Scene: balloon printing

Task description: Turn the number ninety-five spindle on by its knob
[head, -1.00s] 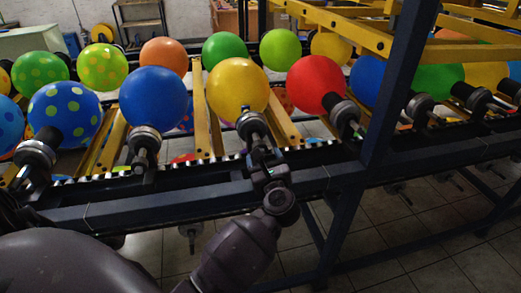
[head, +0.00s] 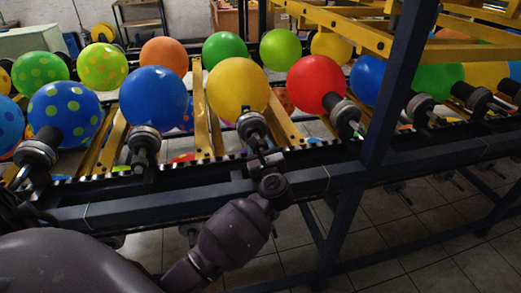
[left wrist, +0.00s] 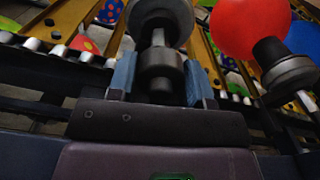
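The spindle (head: 253,126) carrying the yellow balloon (head: 238,88) stands at the middle of the rack in the head view. No number is readable on it. My left gripper (head: 265,158) is at its near end. In the left wrist view, the two bluish fingers of the left gripper (left wrist: 160,82) stand apart, one on each side of the spindle's knob end (left wrist: 162,62). The fingers look open; whether they touch the knob cannot be told. The knob's tip is partly hidden behind the gripper body. My right gripper is not in view.
Neighbouring spindles hold a blue balloon (head: 153,98) on the left and a red balloon (head: 315,84) on the right. A dark rail (head: 120,207) runs along the front. A dark upright post (head: 392,100) stands to the right.

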